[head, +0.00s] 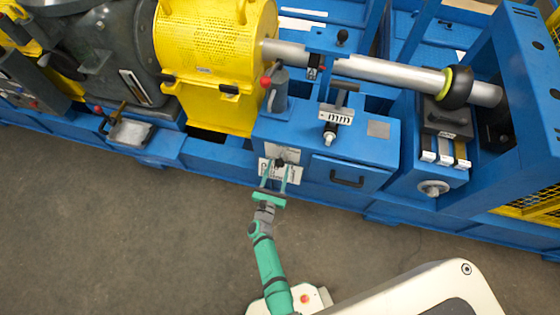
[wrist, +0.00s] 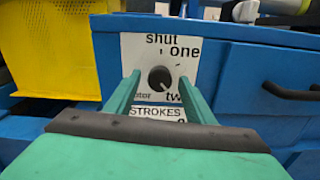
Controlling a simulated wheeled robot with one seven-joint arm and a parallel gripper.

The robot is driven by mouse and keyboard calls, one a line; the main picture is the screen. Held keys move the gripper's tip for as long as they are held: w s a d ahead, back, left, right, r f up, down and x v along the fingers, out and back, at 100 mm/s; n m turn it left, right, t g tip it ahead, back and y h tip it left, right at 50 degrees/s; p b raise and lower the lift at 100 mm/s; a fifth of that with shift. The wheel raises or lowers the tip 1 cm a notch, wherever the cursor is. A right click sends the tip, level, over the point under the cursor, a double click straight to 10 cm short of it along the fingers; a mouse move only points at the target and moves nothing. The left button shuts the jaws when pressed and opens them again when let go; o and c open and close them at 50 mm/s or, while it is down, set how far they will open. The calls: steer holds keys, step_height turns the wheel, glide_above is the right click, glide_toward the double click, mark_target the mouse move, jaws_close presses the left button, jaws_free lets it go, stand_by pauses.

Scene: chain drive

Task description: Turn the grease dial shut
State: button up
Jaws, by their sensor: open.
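The grease dial (wrist: 160,78) is a round black knob on a white plate (wrist: 187,58) on the blue machine front. The plate reads "shut" at the top, "one" at upper right, and a partly covered "tw" at lower right. A small pale mark shows on the knob's lower right side, but its exact pointing is hard to read. My gripper (wrist: 159,76) is open, with one green finger left of the knob and one right of it, seemingly apart from it. In the head view my gripper (head: 276,167) is at the white plates, where the dial (head: 281,160) is small.
A second plate (wrist: 157,111) reading "STROKES" is partly hidden below. A drawer with a black handle (head: 347,181) is to the right, and a yellow guard (head: 216,60) is up left. A lever with a red knob (head: 266,82) stands above. The floor in front is clear.

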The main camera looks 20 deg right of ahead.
mark_target(279, 166)
steer(key=shift+x, duration=2.1)
steer(key=c, duration=1.1)
steer(key=shift+o, duration=0.2)
